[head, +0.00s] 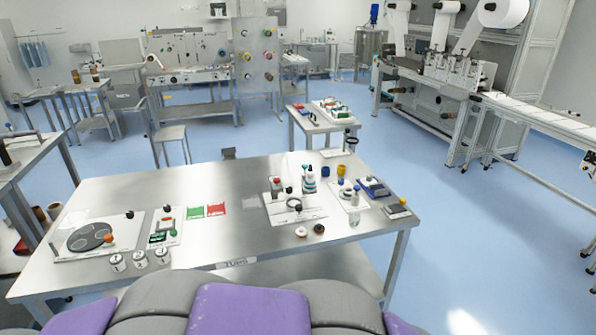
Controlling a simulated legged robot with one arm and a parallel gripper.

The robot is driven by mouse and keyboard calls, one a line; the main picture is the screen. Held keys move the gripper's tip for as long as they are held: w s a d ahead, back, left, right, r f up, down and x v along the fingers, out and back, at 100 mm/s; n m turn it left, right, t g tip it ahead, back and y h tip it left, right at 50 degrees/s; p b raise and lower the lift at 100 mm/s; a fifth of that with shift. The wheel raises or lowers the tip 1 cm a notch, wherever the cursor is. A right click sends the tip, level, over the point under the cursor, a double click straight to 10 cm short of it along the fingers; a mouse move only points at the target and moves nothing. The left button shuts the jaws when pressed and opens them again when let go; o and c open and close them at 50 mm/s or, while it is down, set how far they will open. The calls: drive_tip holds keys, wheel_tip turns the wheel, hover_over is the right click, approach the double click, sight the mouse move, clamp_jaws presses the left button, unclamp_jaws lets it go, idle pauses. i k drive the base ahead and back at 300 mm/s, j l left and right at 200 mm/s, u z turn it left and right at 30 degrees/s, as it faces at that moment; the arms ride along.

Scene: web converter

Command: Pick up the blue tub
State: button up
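A steel table (150,200) stands right in front of me. A small blue box-shaped item (374,187) sits near its right end, among small bottles and parts. A smaller blue piece (325,171) stands a little to its left. Both are too small for me to tell which is the blue tub. My gripper is not in view.
A white board (282,212) with small parts lies left of the blue items. A round grey disc (90,237) and several small cans (139,259) are at the table's left. A second, smaller table (312,125) stands behind. The blue floor right of the table is clear.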

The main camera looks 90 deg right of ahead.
sight(326, 172)
drive_tip(key=k+z, duration=0.1)
drive_tip(key=z, duration=0.35)
drive_tip(key=k+z, duration=0.15)
drive_tip(key=z, duration=0.35)
drive_tip(key=k+l+z, duration=0.1)
drive_tip(key=z, duration=0.35)
drive_tip(key=l+z, duration=0.15)
drive_tip(key=z, duration=0.35)
drive_tip(key=k+l+z, duration=0.15)
drive_tip(key=l, duration=0.3)
drive_tip(key=k+l+z, duration=0.15)
drive_tip(key=l, duration=0.3)
drive_tip(key=k+l+z, duration=0.2)
drive_tip(key=l, duration=0.3)
drive_tip(key=l+z, duration=0.15)
drive_tip(key=l, duration=0.35)
drive_tip(key=k, duration=0.05)
